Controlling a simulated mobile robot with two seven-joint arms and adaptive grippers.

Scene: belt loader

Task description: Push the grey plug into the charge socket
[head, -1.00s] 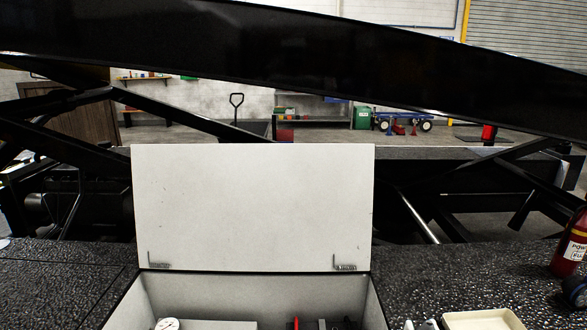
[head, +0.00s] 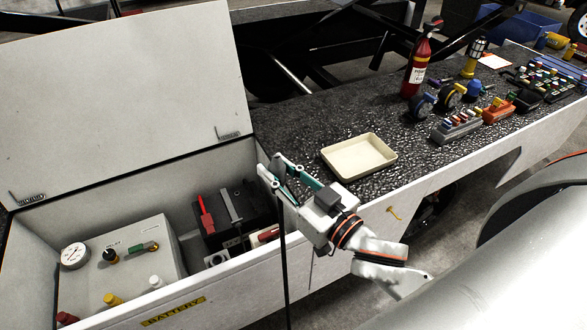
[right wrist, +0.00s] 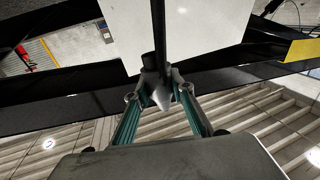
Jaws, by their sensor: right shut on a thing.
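My right gripper (head: 271,170) is above the front right edge of the open battery box (head: 232,283). In the right wrist view its fingertips (right wrist: 158,94) are closed around the grey plug (right wrist: 158,84). A black cable (head: 283,250) hangs down from the gripper in front of the box wall. In the head view the plug is mostly hidden by the fingers. Inside the box are a black battery block (head: 235,218) with a red clamp and small fittings low at its front. I cannot tell which fitting is the charge socket. My left gripper is out of view.
The raised white lid (head: 120,95) stands behind the box. A pale panel with a gauge (head: 75,256) and coloured knobs fills its left side. A cream tray (head: 359,157), a fire extinguisher (head: 418,65) and several tools sit on the black deck to the right.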

